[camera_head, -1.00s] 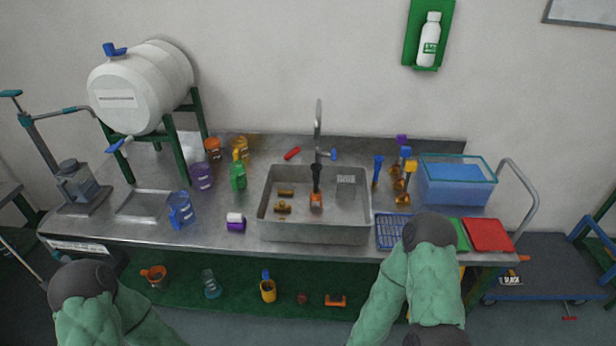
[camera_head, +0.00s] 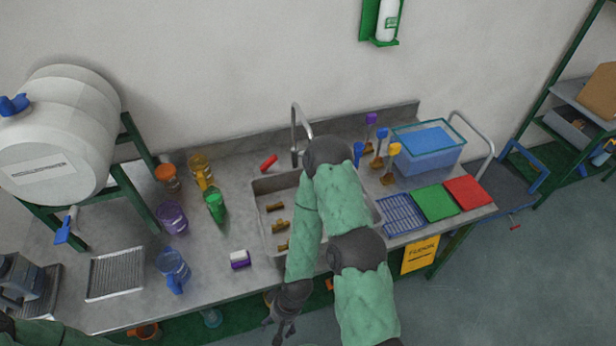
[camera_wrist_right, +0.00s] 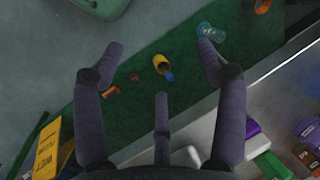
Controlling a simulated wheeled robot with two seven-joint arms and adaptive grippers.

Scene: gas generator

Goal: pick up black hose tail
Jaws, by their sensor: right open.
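I cannot make out a black hose tail in either current view. Several brass fittings (camera_head: 281,226) lie in the steel sink (camera_head: 262,240), partly hidden by my right arm. My right gripper (camera_head: 279,333) hangs in front of the bench's front edge, pointing down. In the wrist view its dark fingers (camera_wrist_right: 150,62) are spread open and empty, above the green lower shelf (camera_wrist_right: 150,98). A yellow cup (camera_wrist_right: 160,63) with a blue part shows between the fingers, farther below. My left gripper is out of view.
On the bench stand a purple beaker (camera_head: 172,218), a blue jug (camera_head: 173,268) and a white-and-purple block (camera_head: 239,259). A blue tub (camera_head: 428,148), green mat (camera_head: 436,201) and red mat (camera_head: 468,193) lie right. A clear jar (camera_wrist_right: 208,32) stands on the lower shelf.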

